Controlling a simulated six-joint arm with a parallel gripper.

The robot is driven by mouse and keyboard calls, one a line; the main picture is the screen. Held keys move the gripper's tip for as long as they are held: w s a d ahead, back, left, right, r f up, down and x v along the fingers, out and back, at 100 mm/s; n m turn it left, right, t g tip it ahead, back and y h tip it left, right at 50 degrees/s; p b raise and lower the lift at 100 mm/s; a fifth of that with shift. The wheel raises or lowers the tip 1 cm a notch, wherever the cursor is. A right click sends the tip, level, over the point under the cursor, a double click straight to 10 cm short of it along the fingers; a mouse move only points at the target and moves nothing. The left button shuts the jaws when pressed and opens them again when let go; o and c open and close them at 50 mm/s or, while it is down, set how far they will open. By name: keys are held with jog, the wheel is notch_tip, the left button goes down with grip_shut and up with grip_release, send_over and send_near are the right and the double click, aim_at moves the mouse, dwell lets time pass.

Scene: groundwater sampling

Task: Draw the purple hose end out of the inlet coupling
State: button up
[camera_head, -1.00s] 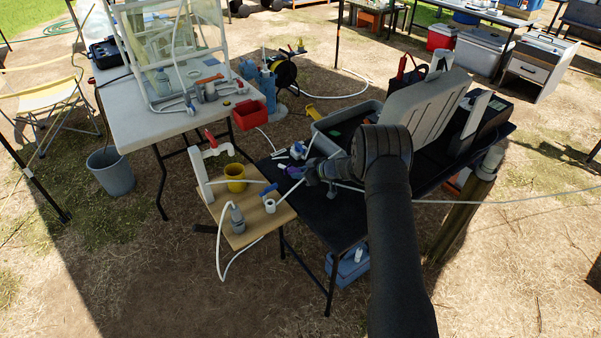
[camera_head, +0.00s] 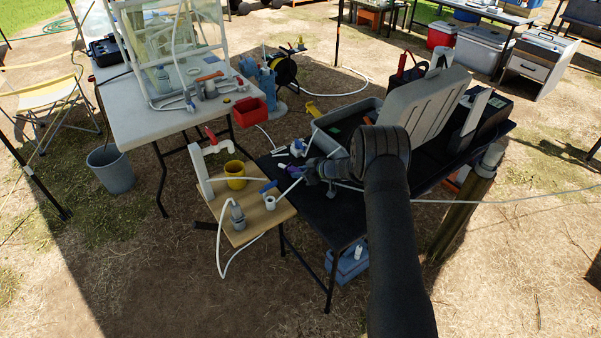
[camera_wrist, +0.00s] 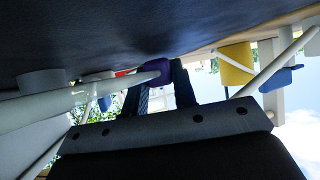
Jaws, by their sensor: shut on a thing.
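The purple hose end (camera_wrist: 158,70) shows between the two dark fingers of my gripper (camera_wrist: 165,85) in the wrist view, close to the black table surface. My gripper is shut on it. A pale, tapering hose-like length (camera_wrist: 105,88) runs from beside the purple piece to the left. In the head view my gripper (camera_head: 308,174) is low over the left part of the black table (camera_head: 335,222), and a little purple (camera_head: 290,169) shows at its tip. I cannot make out the inlet coupling clearly, nor whether the hose end still sits in it.
A wooden board (camera_head: 240,234) left of my gripper carries a yellow cup (camera_head: 235,174), a blue-handled white fitting (camera_head: 270,198) and a grey fitting with a white hose (camera_head: 237,218). A grey case with a raised lid (camera_head: 425,110) stands behind my arm. Bare ground lies in front.

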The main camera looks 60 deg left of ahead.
jog(key=shift+s+d+f, duration=0.15)
jog(key=shift+f, duration=0.55)
jog(key=o, duration=0.9)
jog(key=shift+o, duration=0.2)
jog(key=shift+d, duration=0.1)
jog(key=shift+d+r, duration=0.1)
jog(key=shift+d, duration=0.1)
jog(key=a+r+v, duration=0.1)
jog(key=v, duration=1.6)
jog(key=shift+d+r, duration=0.15)
jog(key=shift+r, duration=0.1)
jog(key=x, duration=1)
jog(key=f+x, duration=0.1)
jog(key=x, duration=0.4)
jog(key=shift+f, duration=0.15)
